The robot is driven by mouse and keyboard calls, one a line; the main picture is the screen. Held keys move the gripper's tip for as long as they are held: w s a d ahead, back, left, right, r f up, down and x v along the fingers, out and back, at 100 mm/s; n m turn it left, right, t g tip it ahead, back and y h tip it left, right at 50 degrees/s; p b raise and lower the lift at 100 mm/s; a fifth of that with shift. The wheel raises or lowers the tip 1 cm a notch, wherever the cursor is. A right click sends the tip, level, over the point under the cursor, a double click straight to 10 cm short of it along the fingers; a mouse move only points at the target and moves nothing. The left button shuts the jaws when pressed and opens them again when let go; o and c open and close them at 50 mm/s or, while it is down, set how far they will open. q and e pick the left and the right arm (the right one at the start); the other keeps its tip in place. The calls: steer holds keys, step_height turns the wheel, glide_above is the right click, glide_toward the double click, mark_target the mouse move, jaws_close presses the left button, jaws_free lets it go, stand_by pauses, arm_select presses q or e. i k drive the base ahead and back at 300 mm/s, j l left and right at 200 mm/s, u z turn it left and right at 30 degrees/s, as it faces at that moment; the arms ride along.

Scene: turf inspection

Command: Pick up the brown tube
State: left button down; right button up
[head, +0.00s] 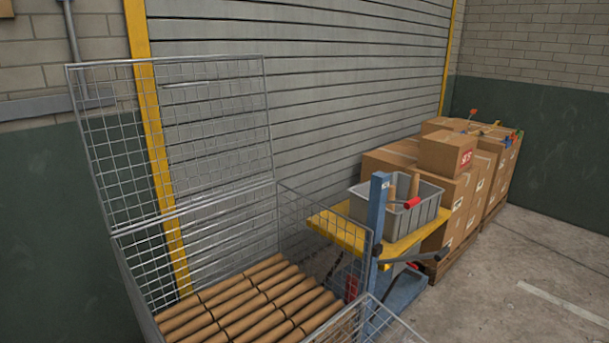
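Several brown tubes (258,301) lie side by side in rows in the bottom of a wire mesh cage (106,150) at the lower left of the head view. More brown tubes (391,192) stand up out of a grey bin (425,210) to the right of the cage. The near end of the cage's tube layer is cut off by the bottom edge of the picture. Neither of my grippers shows in the head view.
The grey bin sits on a yellow lift table (341,229) with a blue post (377,215). Cardboard boxes (447,153) are stacked on pallets behind it. A grey roller shutter (300,60) closes the back. Concrete floor (520,265) at right is clear.

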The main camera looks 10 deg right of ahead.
mark_target(412, 192)
steer(key=i+l+u, duration=0.25)
steer(key=l, duration=0.8)
steer(key=i+l+u, duration=0.25)
steer(key=l, duration=0.8)
steer(key=l+u, duration=0.25)
steer(key=l, duration=0.8)
steer(key=k, duration=0.05)
